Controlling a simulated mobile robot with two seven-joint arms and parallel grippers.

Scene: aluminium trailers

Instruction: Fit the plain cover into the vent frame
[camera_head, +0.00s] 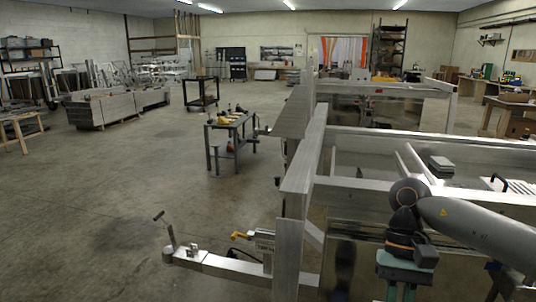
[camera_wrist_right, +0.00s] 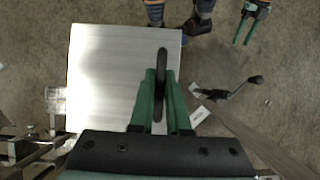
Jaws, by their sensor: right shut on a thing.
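The plain cover (camera_wrist_right: 105,75) is a flat square silver plate with a black bar handle (camera_wrist_right: 161,65) in the right wrist view. My right gripper (camera_wrist_right: 160,80) is shut on that handle, a green finger on each side, with the plate below it. In the head view my right gripper (camera_head: 398,290) points down at the lower right beside the trailer, cut off by the picture's bottom edge; I cannot make out the cover there. My left gripper (camera_wrist_right: 249,22) shows at the top right of the right wrist view, its green fingers apart and empty. I cannot make out the vent frame.
An aluminium trailer (camera_head: 290,235) fills the right side, its tongue (camera_head: 225,265) reaching left. A stack of grey plates (camera_head: 441,163) and a slotted pale panel with a black handle (camera_head: 497,184) lie on the trailer. A work table (camera_head: 232,123) stands behind.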

